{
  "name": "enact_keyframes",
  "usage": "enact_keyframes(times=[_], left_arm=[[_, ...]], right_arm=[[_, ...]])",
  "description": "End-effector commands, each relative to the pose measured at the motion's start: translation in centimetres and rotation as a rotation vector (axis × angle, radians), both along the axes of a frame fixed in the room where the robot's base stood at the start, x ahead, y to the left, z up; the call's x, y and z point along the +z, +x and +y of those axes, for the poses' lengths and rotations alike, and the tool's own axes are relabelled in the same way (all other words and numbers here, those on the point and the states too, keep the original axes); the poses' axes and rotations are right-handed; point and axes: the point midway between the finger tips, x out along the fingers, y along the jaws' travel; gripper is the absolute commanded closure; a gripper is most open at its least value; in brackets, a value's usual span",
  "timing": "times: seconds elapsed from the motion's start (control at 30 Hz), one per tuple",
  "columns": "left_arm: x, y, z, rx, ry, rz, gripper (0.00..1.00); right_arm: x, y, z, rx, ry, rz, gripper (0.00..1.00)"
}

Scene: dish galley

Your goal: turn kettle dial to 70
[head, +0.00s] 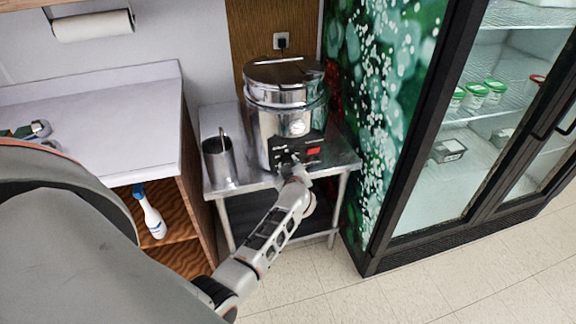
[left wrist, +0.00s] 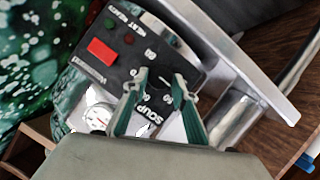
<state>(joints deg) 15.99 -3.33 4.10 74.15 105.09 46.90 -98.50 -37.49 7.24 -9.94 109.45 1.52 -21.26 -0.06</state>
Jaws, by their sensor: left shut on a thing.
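The kettle (head: 285,115) is a round steel soup warmer with a lid, standing on a small metal table. Its black control panel (left wrist: 128,45) carries a red switch (left wrist: 101,50), small indicator lights and printed numbers with the word SOUP. My left gripper (head: 290,164) reaches the panel from the front, below the kettle's body. In the left wrist view the two green-lined fingers of my left gripper (left wrist: 162,84) are shut around the dial on the panel. The dial is dark and mostly hidden between the fingers, and its setting cannot be read. My right gripper is not in view.
A steel canister (head: 218,162) with a handle inside stands left of the kettle on the metal table (head: 240,186). A counter (head: 95,125) is at left, with a spray bottle (head: 150,213) on the shelf below. A glass-door fridge (head: 460,120) stands at right.

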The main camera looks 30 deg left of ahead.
Motion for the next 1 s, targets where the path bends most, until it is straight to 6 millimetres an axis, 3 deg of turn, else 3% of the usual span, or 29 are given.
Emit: enact_keyframes(times=[0.5, 1.0], left_arm=[[0.02, 0.32, -0.33, -0.001, 0.245, 0.289, 0.94], [0.11, 0.39, -0.3, -0.001, 0.306, 0.357, 0.94]], right_arm=[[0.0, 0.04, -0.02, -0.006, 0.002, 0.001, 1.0], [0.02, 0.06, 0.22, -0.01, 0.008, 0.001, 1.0]])
